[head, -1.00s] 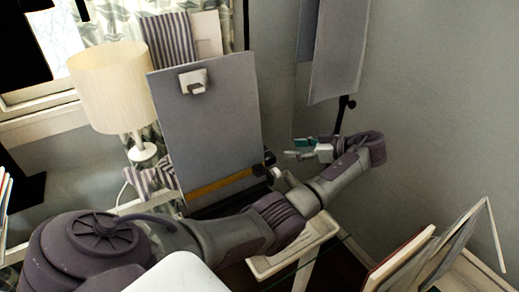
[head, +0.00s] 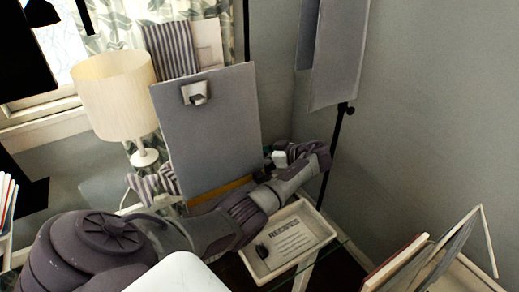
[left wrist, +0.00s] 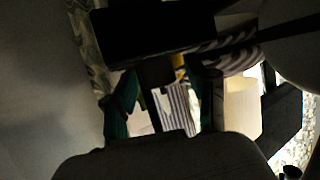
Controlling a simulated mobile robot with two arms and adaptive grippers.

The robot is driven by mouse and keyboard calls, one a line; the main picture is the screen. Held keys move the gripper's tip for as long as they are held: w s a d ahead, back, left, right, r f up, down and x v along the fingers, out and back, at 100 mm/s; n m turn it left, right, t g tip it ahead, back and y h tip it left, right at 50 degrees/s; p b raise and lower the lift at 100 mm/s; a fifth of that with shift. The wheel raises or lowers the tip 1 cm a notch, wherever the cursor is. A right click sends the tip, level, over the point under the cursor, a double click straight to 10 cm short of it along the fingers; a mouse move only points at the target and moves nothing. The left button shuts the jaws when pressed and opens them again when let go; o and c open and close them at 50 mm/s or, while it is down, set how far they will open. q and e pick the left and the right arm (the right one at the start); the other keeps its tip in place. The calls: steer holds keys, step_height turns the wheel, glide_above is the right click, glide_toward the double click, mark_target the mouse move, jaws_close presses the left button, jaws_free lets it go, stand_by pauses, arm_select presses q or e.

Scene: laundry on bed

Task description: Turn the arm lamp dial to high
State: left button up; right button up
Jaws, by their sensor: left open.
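I cannot make out a dial. A lamp with a cream shade (head: 115,95) stands upright on a round base at the left; the shade also shows in the left wrist view (left wrist: 242,105). A grey panel (head: 335,50) on a thin black pole stands at the right by the wall; I cannot tell whether it is a lamp. My left gripper (head: 276,158) is at the right edge of an upright grey board (head: 208,130), which partly hides it, with the pole to its right. In the left wrist view its teal fingers (left wrist: 164,105) are apart with nothing clearly between them. My right gripper is not in view.
Framed pieces (head: 440,250) lean at the lower right. A striped item (head: 171,50) is behind the board.

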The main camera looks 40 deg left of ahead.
arm_select(q)
jaws_close()
steer(key=shift+s+r+m+t+p, duration=0.15)
steer(key=shift+m+t+p, duration=0.3)
steer(key=shift+p, duration=0.4)
steer(key=shift+m+t, duration=0.35)
steer(key=shift+t, duration=0.1)
jaws_free()
steer(key=shift+f, duration=0.2)
steer(key=v, duration=1.2)
steer(key=shift+d, duration=0.1)
